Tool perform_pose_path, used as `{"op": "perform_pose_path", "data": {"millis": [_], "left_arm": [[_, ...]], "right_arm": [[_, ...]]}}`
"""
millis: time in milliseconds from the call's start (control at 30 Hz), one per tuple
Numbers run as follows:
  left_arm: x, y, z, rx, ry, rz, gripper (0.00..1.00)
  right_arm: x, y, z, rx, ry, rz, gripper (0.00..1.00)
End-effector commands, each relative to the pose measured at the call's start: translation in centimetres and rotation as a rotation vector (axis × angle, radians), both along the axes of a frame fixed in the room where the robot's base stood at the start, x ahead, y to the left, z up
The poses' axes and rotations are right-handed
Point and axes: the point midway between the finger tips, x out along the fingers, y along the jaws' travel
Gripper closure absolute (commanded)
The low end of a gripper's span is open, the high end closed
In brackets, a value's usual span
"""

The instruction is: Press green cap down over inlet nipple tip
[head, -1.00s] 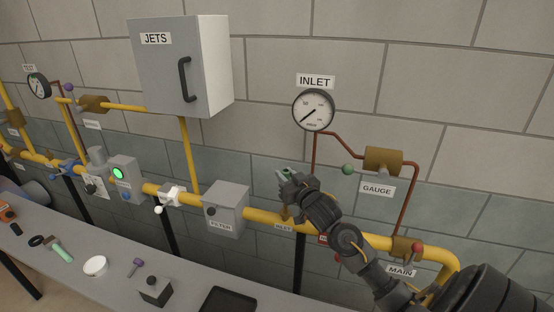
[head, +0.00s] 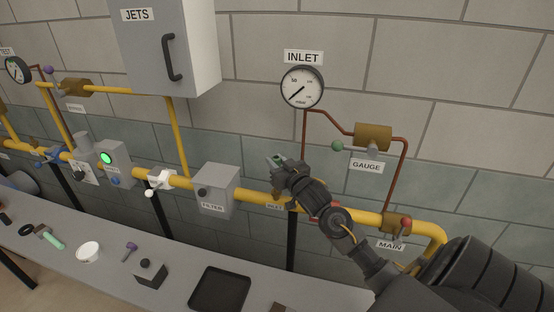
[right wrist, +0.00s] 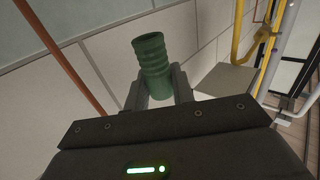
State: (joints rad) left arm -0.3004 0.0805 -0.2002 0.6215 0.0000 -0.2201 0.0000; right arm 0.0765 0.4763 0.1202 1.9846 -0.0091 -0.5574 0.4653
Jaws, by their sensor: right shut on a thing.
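My right gripper (head: 277,161) is shut on the green cap, held above the yellow pipe in front of the wall. In the right wrist view the green cap (right wrist: 152,66) is a ribbed dark green cylinder standing up between the two grey fingers. In the head view only a little green shows at the fingertips. The inlet nipple tip cannot be made out, as my gripper and wrist cover that area. The cap is not seen touching anything but the fingers. My left gripper is not in view.
The inlet gauge (head: 302,88) and its thin red pipe stand close behind the gripper. The filter box (head: 214,191) is to its left, the gauge valve (head: 373,137) to its right. A grey bench (head: 180,280) below holds a black tray (head: 219,289) and several small items.

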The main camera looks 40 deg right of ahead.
Motion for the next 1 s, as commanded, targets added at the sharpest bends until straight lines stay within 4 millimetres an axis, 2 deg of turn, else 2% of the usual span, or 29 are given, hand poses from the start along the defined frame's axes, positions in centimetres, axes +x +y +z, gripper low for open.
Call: {"op": "perform_pose_path", "data": {"millis": [100,300,1000], "left_arm": [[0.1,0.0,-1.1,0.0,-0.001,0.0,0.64],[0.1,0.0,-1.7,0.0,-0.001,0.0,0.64],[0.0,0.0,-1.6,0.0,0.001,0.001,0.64]], "right_arm": [[0.0,0.0,-1.6,0.0,0.0,0.0,0.97],[0.0,0.0,-2.7,0.001,-0.001,0.0,0.97],[0.0,0.0,-2.7,0.001,0.0,0.0,0.97]]}}
